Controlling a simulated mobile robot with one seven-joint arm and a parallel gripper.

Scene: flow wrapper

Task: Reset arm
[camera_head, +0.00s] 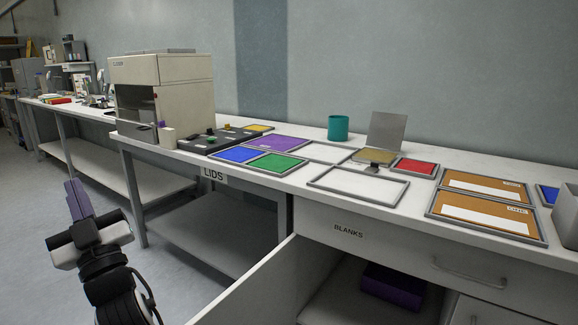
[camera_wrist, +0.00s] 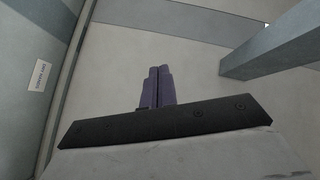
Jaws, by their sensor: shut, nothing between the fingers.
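My gripper (camera_head: 77,197) is at the lower left in the head view, raised in front of the bench and clear of it, with its purple fingers pointing up in the picture. In the wrist view its two purple fingers (camera_wrist: 158,86) lie side by side, closed together with nothing between them. My dark arm runs down to the bottom edge of the head view. Nothing touches the gripper.
The bench (camera_head: 300,183) holds a beige machine (camera_head: 165,85), coloured trays and a teal cup (camera_head: 338,128). Below it, an open door (camera_head: 255,285) juts out, and a purple box (camera_head: 393,285) lies inside the cabinet. Floor at left is clear.

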